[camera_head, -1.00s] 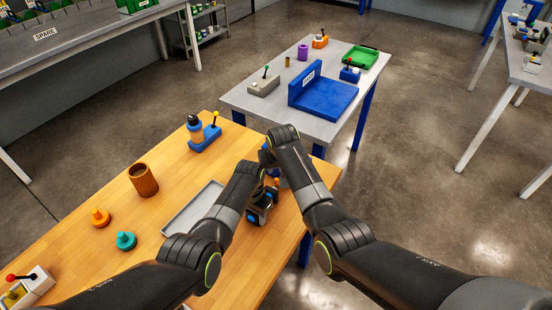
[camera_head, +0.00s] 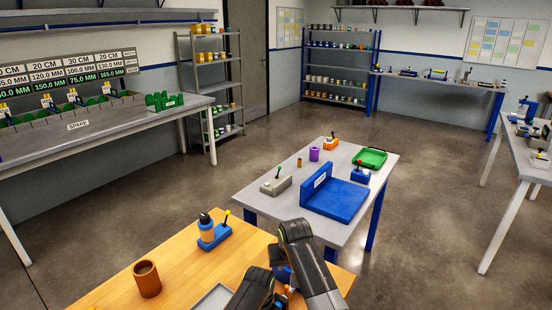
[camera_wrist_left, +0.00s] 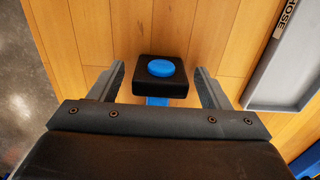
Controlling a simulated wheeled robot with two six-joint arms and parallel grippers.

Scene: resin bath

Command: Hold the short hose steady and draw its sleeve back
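In the left wrist view a black block with a round blue top (camera_wrist_left: 160,68) stands over the wooden table, with a blue part showing below it. My left gripper (camera_wrist_left: 161,82) is open around it, one finger on each side, with a gap at both. My right gripper (camera_head: 284,274) is low in the head view, pointing down over the table's right end by a bit of blue; its fingers are too hidden to read. I cannot make out the short hose or its sleeve. A grey tray marked HOSE (camera_wrist_left: 258,92) lies to the right in the wrist view.
On the wooden table (camera_head: 180,262) stand a brown cup (camera_head: 147,281) and a blue fixture with a yellow-tipped lever (camera_head: 222,235). Beyond it is a grey table with a blue angled stand (camera_head: 335,199), a green tray (camera_head: 371,158) and small fixtures. Floor lies between the tables.

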